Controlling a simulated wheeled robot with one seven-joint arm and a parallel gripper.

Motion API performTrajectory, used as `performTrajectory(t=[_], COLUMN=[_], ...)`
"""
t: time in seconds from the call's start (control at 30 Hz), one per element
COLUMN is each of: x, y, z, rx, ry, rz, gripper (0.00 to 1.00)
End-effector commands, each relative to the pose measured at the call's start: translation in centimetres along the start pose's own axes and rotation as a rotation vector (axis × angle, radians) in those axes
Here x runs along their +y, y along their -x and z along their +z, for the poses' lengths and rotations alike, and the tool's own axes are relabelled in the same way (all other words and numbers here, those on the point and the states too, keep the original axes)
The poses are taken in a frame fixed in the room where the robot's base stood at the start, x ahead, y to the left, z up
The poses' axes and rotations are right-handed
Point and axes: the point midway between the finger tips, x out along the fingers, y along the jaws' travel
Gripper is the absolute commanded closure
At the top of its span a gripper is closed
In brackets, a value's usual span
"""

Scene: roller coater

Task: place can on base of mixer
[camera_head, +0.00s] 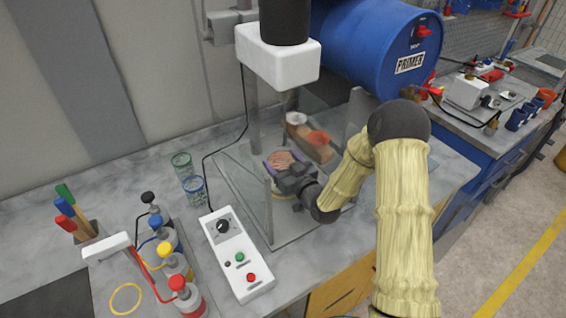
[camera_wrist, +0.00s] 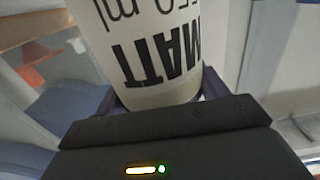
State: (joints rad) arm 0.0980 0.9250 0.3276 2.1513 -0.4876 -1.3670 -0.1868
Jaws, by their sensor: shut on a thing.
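My gripper (camera_head: 288,176) is shut on a can (camera_head: 279,161) inside the mixer's clear guard. In the wrist view the can (camera_wrist: 150,45) is white with black upside-down lettering, "MATT", and my gripper's fingers (camera_wrist: 157,97) sit on either side of it. The mixer has a white head (camera_head: 278,60) under a black motor, above and behind the can. The mixer's base (camera_head: 288,235) is a flat plate below. My gripper hides much of the can, and I cannot tell if its bottom touches the base.
A control box (camera_head: 237,255) with a knob and buttons lies left of the mixer. Glass jars (camera_head: 193,188) and a rack of colored bottles (camera_head: 165,262) stand further left. A blue primer drum (camera_head: 375,45) is behind. A blurred orange-brown object (camera_head: 312,138) shows behind the can.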

Motion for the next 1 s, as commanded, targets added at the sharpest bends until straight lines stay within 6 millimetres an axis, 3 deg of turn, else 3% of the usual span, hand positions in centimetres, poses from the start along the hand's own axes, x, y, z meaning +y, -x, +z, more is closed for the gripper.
performTrajectory(t=[0.17,0.2,0.27,0.7,1.0], x=[0.5,0.5,0.6,0.2,0.3], y=[0.1,0.2,0.2,0.2,4.8], z=[0.3,0.2,0.2,-0.1,0.3], rx=[0.003,0.0,0.0,0.0,-0.002], ry=[0.001,0.0,0.0,0.0,0.001], rz=[0.008,0.009,0.01,0.004,0.005], gripper=[0.84,0.2,0.08,0.06,0.06])
